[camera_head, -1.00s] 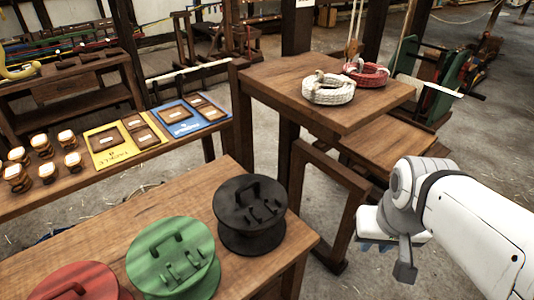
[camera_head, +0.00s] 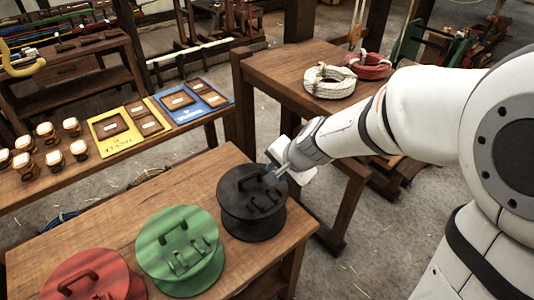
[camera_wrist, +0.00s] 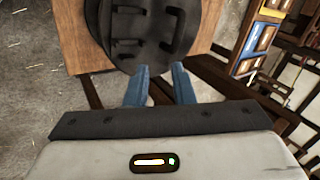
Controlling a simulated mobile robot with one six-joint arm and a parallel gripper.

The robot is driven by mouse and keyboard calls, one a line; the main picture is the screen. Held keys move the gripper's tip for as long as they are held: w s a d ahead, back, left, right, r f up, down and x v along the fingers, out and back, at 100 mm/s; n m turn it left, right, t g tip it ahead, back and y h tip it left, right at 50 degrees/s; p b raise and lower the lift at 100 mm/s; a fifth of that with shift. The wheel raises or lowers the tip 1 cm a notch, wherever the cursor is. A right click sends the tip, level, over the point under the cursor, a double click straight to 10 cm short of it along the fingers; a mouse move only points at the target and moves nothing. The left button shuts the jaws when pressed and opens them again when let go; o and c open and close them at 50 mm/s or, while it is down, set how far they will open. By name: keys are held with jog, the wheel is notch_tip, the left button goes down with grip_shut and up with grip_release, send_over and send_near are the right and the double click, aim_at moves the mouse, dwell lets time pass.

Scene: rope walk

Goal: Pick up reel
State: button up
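Three reels stand in a row on the wooden table (camera_head: 130,222): a black reel (camera_head: 240,217), a green reel (camera_head: 160,246) and a red reel (camera_head: 113,279). Each has a raised handle on its top disc. My gripper (camera_head: 270,170) is at the far right edge of the black reel, by its handle. In the wrist view the blue fingertips of my gripper (camera_wrist: 159,78) are apart, with nothing between them. The black reel (camera_wrist: 133,55) lies just beyond them. I cannot tell whether the fingers touch it.
A long bench (camera_head: 62,190) at the back left holds several small spools (camera_head: 46,132) and yellow and blue boards (camera_head: 113,140) with wooden plates. A higher table (camera_head: 285,68) at the back bears white (camera_head: 329,82) and red (camera_head: 368,66) rope coils.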

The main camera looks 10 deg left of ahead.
aim_at(250, 177)
jog(key=w+a+f+m+b, duration=0.1)
jog(key=a+f, duration=0.2)
jog(key=w+a+f+m, duration=0.1)
jog(key=w+a+f, duration=0.1)
jog(key=a+f, duration=0.1)
jog(key=w+a+f+m+b, duration=0.1)
jog(key=w+a+f, duration=0.1)
jog(key=a+f, duration=0.1)
jog(key=shift+w+f+t+b, duration=0.2)
jog(key=shift+f+t+b, duration=0.1)
jog(key=shift+f, duration=0.3)
jog(key=shift+d, duration=0.1)
jog(key=shift+c, duration=0.4)
grip_shut()
dwell(0.4)
